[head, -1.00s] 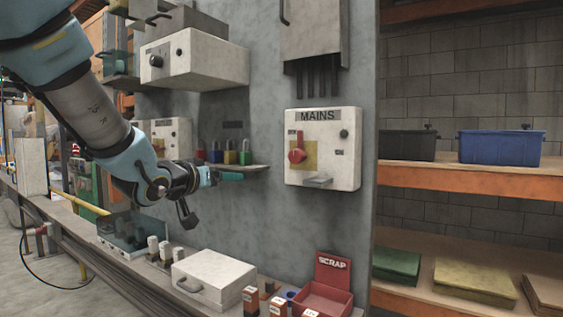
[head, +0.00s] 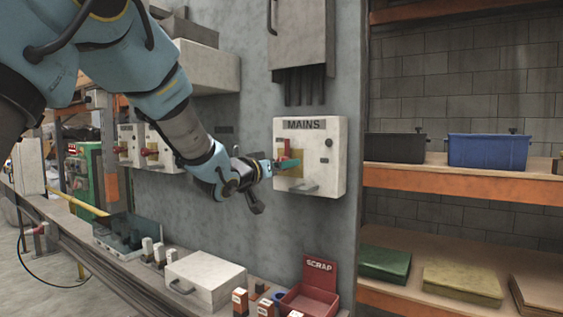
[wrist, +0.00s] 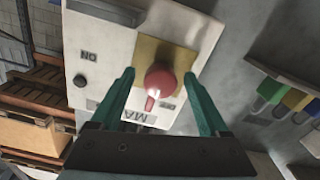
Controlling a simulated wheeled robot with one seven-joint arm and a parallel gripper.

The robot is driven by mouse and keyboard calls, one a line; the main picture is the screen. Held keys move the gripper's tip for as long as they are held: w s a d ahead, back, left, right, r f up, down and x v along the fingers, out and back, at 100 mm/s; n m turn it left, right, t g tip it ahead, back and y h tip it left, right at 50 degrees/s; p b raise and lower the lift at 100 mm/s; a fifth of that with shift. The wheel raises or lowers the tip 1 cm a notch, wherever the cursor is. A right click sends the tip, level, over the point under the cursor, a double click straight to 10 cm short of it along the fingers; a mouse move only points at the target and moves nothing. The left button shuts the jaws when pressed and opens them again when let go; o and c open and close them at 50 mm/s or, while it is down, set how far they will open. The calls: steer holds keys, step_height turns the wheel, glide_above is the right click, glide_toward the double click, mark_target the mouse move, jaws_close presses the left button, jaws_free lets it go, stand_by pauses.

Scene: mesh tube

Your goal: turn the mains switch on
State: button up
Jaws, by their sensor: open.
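The mains switch box (head: 335,165) is a pale box with a MAINS label on the grey panel. Its red rotary handle (head: 283,149) sits on a yellow plate, partly hidden by my gripper in the head view. In the wrist view the red handle (wrist: 160,82) points down the picture, toward the MAINS lettering and beside the OFF mark. My gripper (head: 292,163) is open at the front of the box. Its teal fingers (wrist: 159,74) lie either side of the red knob; contact cannot be told.
A grey lip (head: 303,186) juts from the box below the handle. Padlocks (wrist: 291,102) hang beside the box in the wrist view. Below stand a white case (head: 205,280) and a red SCRAP bin (head: 312,287). Shelving with a blue crate (head: 488,151) is at the right.

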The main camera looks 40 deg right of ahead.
steer(key=shift+d, duration=0.15)
steer(key=shift+w, duration=0.1)
jaws_close()
stand_by(0.5)
